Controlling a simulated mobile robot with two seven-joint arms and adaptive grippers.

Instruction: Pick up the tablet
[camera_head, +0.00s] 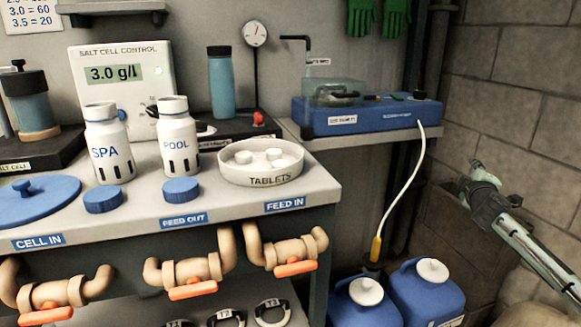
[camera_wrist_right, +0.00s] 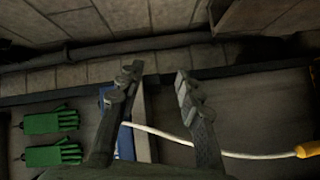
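White round tablets (camera_head: 274,154) lie in a shallow white dish (camera_head: 262,178) labelled TABLETS, on the right part of the grey bench top. My right gripper (camera_head: 470,184) is in the air at the far right of the head view, well apart from the dish, in front of the block wall. In the right wrist view my right gripper (camera_wrist_right: 157,84) has its two fingers spread with nothing between them. No tablet shows in the right wrist view. My left gripper is in neither view.
White SPA (camera_head: 108,150) and POOL (camera_head: 177,140) bottles stand left of the dish, with blue caps (camera_head: 181,190) before them. A blue pump unit (camera_head: 360,116) sits on a shelf at right. A white hose (camera_head: 408,180) hangs to blue jugs (camera_head: 425,293).

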